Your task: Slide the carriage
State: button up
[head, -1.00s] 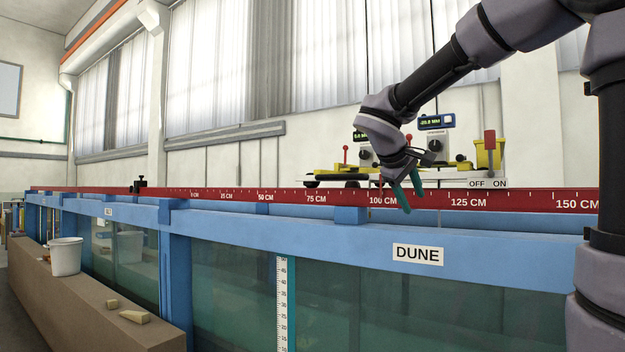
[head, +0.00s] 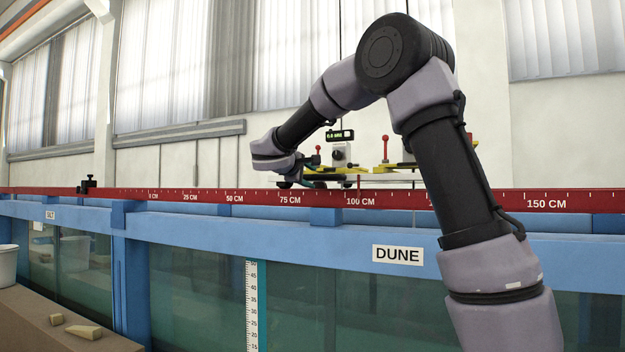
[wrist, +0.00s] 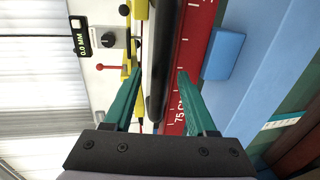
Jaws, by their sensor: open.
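The carriage is a yellow-framed assembly (head: 394,167) on the rail behind the red scale (head: 240,196), with red-knobbed levers and a white panel (head: 339,154). Its panel display reads about 0.0 MM, also in the wrist view (wrist: 83,36). My arm hides its right part in the head view. My gripper (head: 318,172) is at the carriage's left end, near the 75 CM mark. In the wrist view its teal fingers (wrist: 160,74) are apart, either side of a long black bar (wrist: 164,60); I cannot tell whether they touch it. A yellow carriage part (wrist: 135,82) lies beside the left finger.
The blue flume frame (head: 260,235) with a DUNE label (head: 397,254) runs along the front above the glass. A small black fitting (head: 88,184) stands on the rail at left. A bucket (head: 7,265) and wedges (head: 83,331) are on the brown ledge.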

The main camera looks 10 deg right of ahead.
jog(key=shift+x, duration=1.2)
grip_shut()
dwell(0.6)
